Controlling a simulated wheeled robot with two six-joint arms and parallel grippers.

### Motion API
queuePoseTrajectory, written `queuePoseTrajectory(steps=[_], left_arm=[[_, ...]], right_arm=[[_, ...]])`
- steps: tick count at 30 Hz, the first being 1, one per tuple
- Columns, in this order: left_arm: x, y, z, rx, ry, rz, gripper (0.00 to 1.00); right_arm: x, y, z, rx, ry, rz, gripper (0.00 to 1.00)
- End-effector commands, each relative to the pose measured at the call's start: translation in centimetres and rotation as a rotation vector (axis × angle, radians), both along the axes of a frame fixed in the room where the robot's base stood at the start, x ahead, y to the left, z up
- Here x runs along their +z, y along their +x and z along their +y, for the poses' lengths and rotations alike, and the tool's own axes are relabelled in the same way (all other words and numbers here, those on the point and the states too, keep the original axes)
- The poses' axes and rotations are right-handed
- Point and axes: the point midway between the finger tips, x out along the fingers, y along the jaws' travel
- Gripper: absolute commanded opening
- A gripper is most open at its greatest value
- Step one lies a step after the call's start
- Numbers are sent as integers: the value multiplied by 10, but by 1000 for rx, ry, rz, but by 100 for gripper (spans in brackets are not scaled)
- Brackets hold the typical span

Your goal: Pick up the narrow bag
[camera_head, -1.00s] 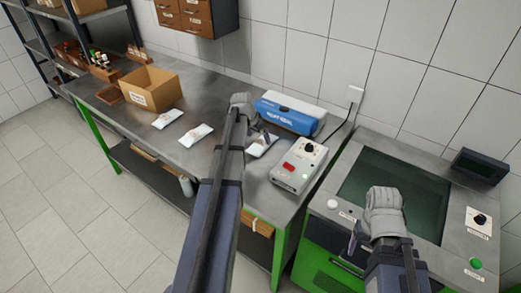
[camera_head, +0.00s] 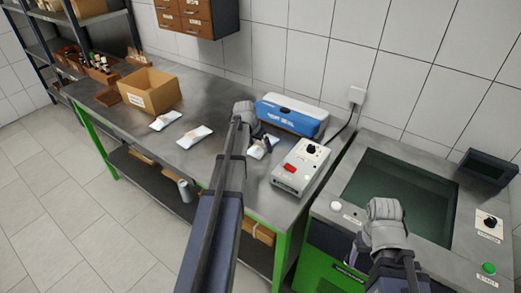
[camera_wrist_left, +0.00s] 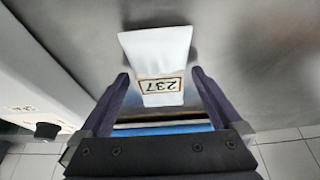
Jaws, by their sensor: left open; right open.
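Three white bags lie flat on the steel table: a left bag (camera_head: 166,120), a middle bag (camera_head: 194,137) and a right bag (camera_head: 257,153) below the blue sealer. My left gripper (camera_head: 262,136) is open over the right bag and partly hides it. In the left wrist view, this bag (camera_wrist_left: 155,47) carries a label reading 237. Its labelled end lies between the spread fingers of my left gripper (camera_wrist_left: 160,76), with a gap on each side. My right gripper (camera_head: 357,243) is open and empty by the front edge of the green machine.
The blue and white heat sealer (camera_head: 292,116) stands just behind the right bag. A control box (camera_head: 300,168) with a red switch is close on its right. A cardboard box (camera_head: 150,90) stands at the left. The table between the middle bag and front edge is clear.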

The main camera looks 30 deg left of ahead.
Motion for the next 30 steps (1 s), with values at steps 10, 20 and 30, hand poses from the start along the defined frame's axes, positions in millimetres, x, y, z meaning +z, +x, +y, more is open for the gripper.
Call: queuePoseTrajectory(steps=[10,20,30], left_arm=[[-4,0,0,0,0,0,100],[-5,0,0,0,0,0,80],[-5,0,0,0,0,0,42]], right_arm=[[-4,0,0,0,0,0,73],[-5,0,0,0,0,0,73],[-5,0,0,0,0,0,73]])
